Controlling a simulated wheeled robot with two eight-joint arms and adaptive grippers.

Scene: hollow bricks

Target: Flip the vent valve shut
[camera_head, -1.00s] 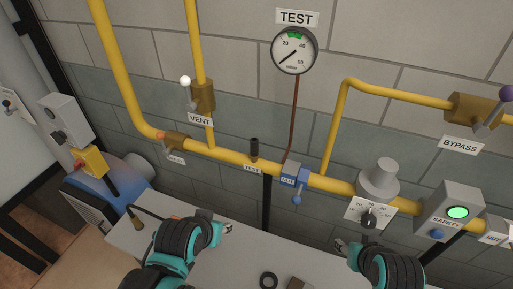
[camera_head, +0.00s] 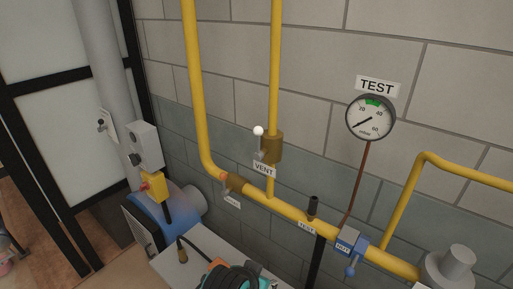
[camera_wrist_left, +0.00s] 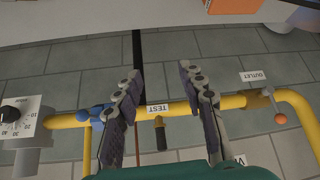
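The vent valve is a brass body (camera_head: 272,149) on the vertical yellow pipe in the head view. Its lever ends in a white knob (camera_head: 258,131) and points up, roughly along the pipe. A VENT label (camera_head: 264,169) hangs just below. My left gripper (camera_wrist_left: 158,71) is open and empty in the left wrist view, its fingers spread in front of the TEST stretch of pipe. In the head view only part of my left gripper shows at the bottom edge, below the valve and apart from it. My right gripper is out of view.
The main yellow pipe (camera_head: 288,209) runs below the valve, with a black test stub (camera_head: 313,206) and a blue valve (camera_head: 348,242). A gauge (camera_head: 371,118) hangs on the wall to the right. The outlet valve's orange knob (camera_wrist_left: 280,118) shows in the left wrist view.

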